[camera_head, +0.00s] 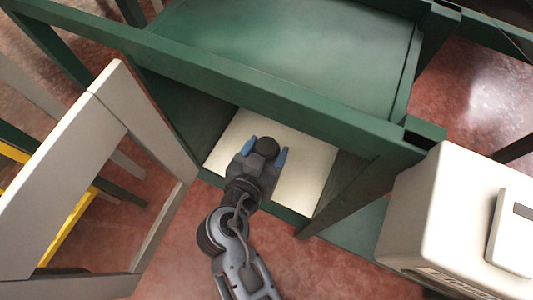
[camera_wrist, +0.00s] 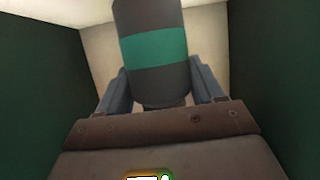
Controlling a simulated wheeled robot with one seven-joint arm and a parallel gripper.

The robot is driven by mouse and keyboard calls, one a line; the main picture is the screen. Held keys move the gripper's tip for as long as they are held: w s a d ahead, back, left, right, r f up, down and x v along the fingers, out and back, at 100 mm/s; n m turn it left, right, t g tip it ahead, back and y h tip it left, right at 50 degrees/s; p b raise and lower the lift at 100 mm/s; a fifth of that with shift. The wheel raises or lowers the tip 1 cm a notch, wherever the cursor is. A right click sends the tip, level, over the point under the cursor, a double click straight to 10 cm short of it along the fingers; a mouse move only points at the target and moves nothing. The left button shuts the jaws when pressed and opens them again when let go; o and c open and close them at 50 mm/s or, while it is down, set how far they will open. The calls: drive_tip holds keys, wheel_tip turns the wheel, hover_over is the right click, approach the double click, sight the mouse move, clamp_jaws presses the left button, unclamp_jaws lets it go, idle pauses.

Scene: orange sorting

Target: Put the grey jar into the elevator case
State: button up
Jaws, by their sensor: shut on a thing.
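The grey jar (camera_wrist: 153,83) has a green band around its middle. In the wrist view it stands between the two fingers, and its upper end runs out of the picture. My gripper (camera_head: 264,158) is shut on the jar, and in the head view only its dark round top (camera_head: 267,147) shows between the blue fingers. The gripper also fills the lower part of the wrist view (camera_wrist: 163,92). The elevator case appears to be the green frame (camera_head: 262,82), with a pale floor panel (camera_head: 306,174) below the gripper. Whether the jar touches that panel I cannot tell.
Green side walls stand close on both sides in the wrist view. A green bar crosses just beyond the gripper in the head view. A grey-white frame (camera_head: 52,155) stands at left, and a white box-shaped machine (camera_head: 420,215) at right. Reddish floor lies in front.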

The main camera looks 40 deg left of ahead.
drive_tip(key=shift+f+b, duration=0.3)
drive_tip(key=shift+f, duration=1)
drive_tip(key=shift+f, duration=0.15)
drive_tip(key=o, duration=1.2)
